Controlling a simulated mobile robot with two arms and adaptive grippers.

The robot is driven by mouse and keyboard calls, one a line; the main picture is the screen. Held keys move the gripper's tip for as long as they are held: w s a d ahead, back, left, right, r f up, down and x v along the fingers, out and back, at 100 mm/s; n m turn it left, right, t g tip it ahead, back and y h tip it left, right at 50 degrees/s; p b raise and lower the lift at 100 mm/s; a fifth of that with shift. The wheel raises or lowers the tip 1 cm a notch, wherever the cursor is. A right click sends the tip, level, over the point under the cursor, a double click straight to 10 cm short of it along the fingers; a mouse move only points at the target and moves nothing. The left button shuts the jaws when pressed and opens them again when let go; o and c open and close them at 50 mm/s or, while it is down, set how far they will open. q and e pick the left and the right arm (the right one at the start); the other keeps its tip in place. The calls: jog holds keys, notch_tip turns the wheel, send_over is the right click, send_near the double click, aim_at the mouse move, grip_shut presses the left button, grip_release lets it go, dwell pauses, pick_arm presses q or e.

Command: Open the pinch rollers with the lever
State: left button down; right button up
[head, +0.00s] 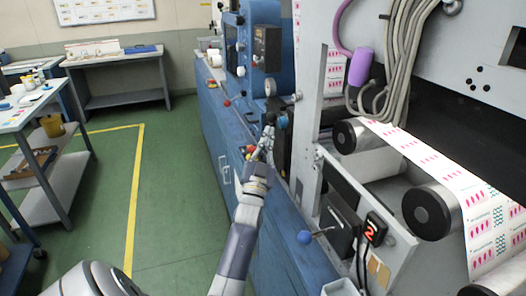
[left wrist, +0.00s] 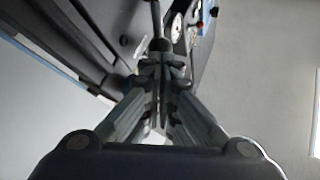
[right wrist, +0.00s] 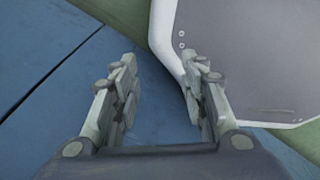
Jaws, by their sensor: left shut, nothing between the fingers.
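My left gripper (head: 267,137) reaches to the blue machine's side and is shut, with nothing between its fingers. A lever with a blue ball knob (head: 282,121) is right at its fingertips. In the left wrist view a dark round knob (left wrist: 160,45) on a thin rod lies just beyond the closed fingers (left wrist: 161,72); I cannot tell if they touch. A second blue-knobbed lever (head: 305,237) is nearer, below the rollers. Two dark-ended rollers (head: 349,136) (head: 432,212) carry the printed web (head: 440,165). My right gripper (right wrist: 160,78) is open and empty, outside the head view.
A grey side plate (head: 365,195) with a red display (head: 374,229) stands right of my left arm. Hoses (head: 400,50) hang above the rollers. In the right wrist view a grey panel (right wrist: 245,60) is beside a blue surface (right wrist: 60,90). Green floor (head: 175,180) is clear at left.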

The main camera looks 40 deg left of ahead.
aim_at(271, 116)
pick_arm(q)
jog(key=shift+x, duration=1.2)
jog(key=shift+w+a+r, duration=0.15)
jog(key=shift+w+r, duration=0.1)
pick_arm(e)
jog(key=shift+s+d+r, duration=0.2)
jog(key=shift+s+d, duration=0.1)
jog(key=shift+s, duration=0.25)
jog(key=shift+s+d+r, duration=0.2)
jog(key=shift+s+d, duration=0.05)
jog(key=shift+s, duration=0.25)
jog(key=shift+w, duration=0.15)
pick_arm(q)
jog(key=shift+p, duration=0.35)
jog(key=shift+w+r+g+p, duration=0.1)
jog(key=shift+r+g+p, duration=0.2)
jog(key=shift+p, duration=0.15)
jog(key=shift+n, duration=0.3)
pick_arm(e)
jog(key=shift+w+r, duration=0.15)
jog(key=shift+r, duration=0.6)
pick_arm(q)
jog(key=shift+r+p, duration=0.1)
jog(key=shift+p, duration=0.2)
pick_arm(e)
jog(key=shift+r, duration=0.1)
